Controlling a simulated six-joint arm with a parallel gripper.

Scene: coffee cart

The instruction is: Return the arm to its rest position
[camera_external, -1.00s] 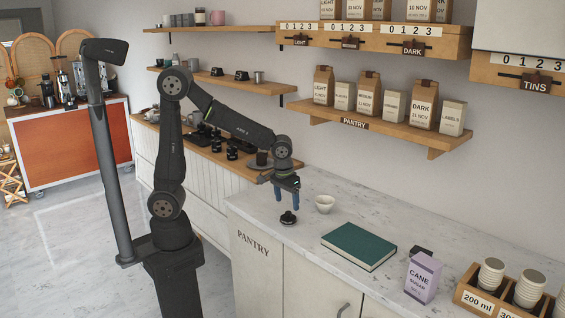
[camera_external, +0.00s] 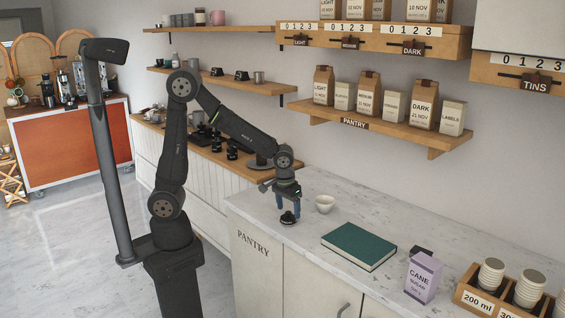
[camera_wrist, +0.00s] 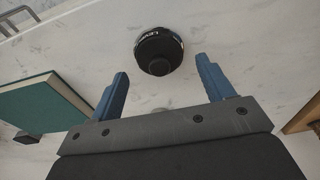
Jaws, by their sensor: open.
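My gripper (camera_external: 289,205) is low over the marble counter, pointing down, with its two blue fingers apart. A small black round tool (camera_external: 288,218) with a knob stands on the counter directly below the fingers. In the wrist view, my gripper (camera_wrist: 163,67) is open and empty. The tool (camera_wrist: 158,52) shows there beyond and between the fingertips, with lettering that seems to read "LEVEL" on its rim. In the outside view the fingertips overlap its top, and I cannot tell whether they touch it.
A white bowl (camera_external: 325,204) stands just right of my gripper. A green book (camera_external: 358,246), a purple cane sugar box (camera_external: 423,277) and a wooden cup holder (camera_external: 478,299) lie farther right. A pantry shelf (camera_external: 390,131) with bags is above the counter.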

